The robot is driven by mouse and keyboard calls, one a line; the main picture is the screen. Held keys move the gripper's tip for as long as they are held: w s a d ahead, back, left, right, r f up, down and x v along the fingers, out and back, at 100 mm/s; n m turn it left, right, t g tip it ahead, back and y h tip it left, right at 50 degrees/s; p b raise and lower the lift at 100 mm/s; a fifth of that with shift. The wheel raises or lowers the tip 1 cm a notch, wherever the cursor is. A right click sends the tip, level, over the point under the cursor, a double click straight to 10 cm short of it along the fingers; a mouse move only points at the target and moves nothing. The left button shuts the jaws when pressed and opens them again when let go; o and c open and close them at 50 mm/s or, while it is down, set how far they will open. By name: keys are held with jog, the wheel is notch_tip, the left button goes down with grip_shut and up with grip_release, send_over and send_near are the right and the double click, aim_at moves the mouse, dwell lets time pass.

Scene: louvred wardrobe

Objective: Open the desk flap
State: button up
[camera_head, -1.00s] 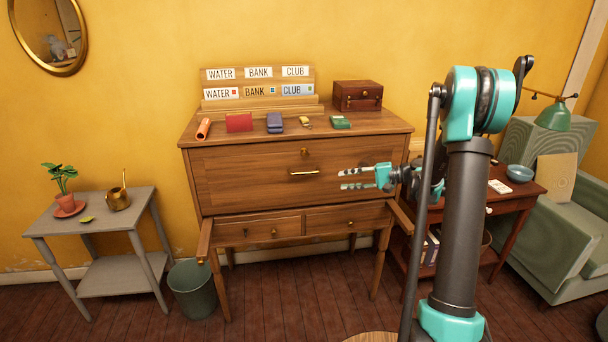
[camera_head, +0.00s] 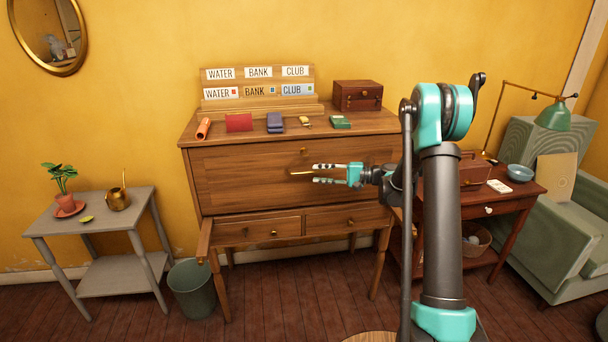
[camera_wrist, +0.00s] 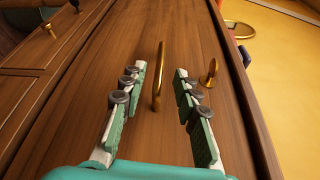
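The desk flap (camera_head: 240,177) is the closed upright wooden front of the writing desk. A horizontal brass bar handle (camera_head: 298,172) is on it, with a small brass knob (camera_head: 303,151) above. My gripper (camera_head: 316,173) is open at the handle's right end, one finger above it and one below. In the wrist view, the handle (camera_wrist: 158,78) lies between the open fingertips of my gripper (camera_wrist: 158,76), with a gap on both sides. The knob (camera_wrist: 210,73) is outside the right finger. I cannot tell how far the fingers reach past the bar.
Two small drawers (camera_head: 258,229) sit below the flap, with a support arm (camera_head: 205,240) sticking out at left. A letter rack (camera_head: 260,106), a small chest (camera_head: 358,95) and several small items stand on top. A bin (camera_head: 192,290) and grey side table (camera_head: 95,209) are left.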

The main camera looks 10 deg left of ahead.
aim_at(308, 173)
jog(key=a, duration=0.6)
jog(key=shift+w+a+f, duration=0.25)
jog(key=shift+w, duration=0.05)
grip_shut()
